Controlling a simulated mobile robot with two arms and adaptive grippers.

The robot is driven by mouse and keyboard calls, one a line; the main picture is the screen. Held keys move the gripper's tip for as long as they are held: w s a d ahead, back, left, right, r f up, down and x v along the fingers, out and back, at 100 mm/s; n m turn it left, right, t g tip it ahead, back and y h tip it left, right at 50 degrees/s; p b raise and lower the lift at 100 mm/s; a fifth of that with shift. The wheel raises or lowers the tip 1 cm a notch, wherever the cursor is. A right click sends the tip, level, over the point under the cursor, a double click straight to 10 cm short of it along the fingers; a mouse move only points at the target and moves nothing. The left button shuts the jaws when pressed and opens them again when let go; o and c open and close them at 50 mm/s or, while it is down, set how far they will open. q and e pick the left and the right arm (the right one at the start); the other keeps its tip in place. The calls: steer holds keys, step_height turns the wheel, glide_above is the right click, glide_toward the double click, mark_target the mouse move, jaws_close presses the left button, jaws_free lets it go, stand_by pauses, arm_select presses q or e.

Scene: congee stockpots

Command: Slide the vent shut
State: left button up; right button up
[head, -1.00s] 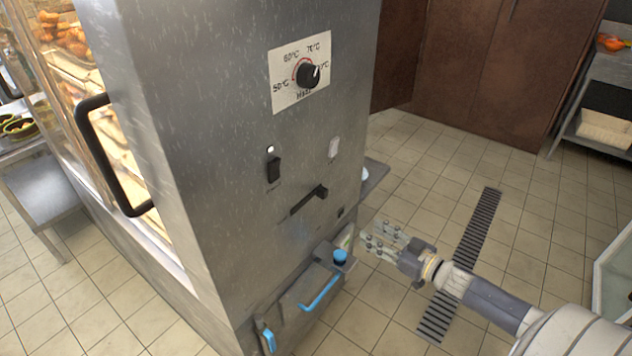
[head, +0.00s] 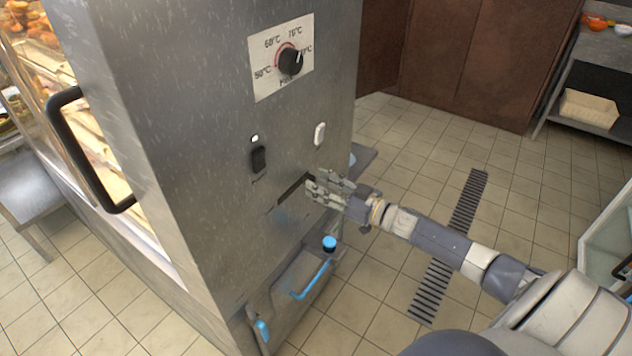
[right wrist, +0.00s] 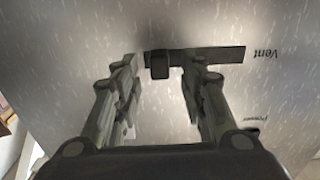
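The vent slider is a dark slot (head: 291,192) on the steel cabinet's control face, with a black knob. In the right wrist view the knob (right wrist: 160,66) sits at the left end of the slot (right wrist: 215,55), beside the upside-down word "Vent". My right gripper (head: 320,187) is at the slot's right end in the head view and hides the knob there. In the right wrist view my right gripper (right wrist: 163,72) is open, with one finger on each side of the knob and visible gaps between. My left gripper is not in view.
Above the slot are a temperature dial (head: 290,62), a black switch (head: 258,158) and a white indicator (head: 320,133). Below is a drawer with a blue handle (head: 312,280) and a blue knob (head: 329,243). Tiled floor with a drain grate (head: 450,245) lies open to the right.

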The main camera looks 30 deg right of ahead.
mark_target(281, 198)
steer(key=shift+x, duration=0.95)
steer(key=shift+c, duration=0.3)
jaws_close()
steer(key=s+a+p, duration=0.1)
steer(key=a, duration=0.1)
steer(key=s+a+p, duration=0.1)
steer(key=a+p, duration=0.1)
steer(key=a, duration=0.1)
steer(key=s+a+p, duration=0.1)
steer(key=a, duration=0.1)
steer(key=shift+s+a+r+p, duration=0.1)
steer(key=shift+a+p, duration=0.3)
steer(key=shift+s+a, duration=0.2)
steer(key=shift+a, duration=0.3)
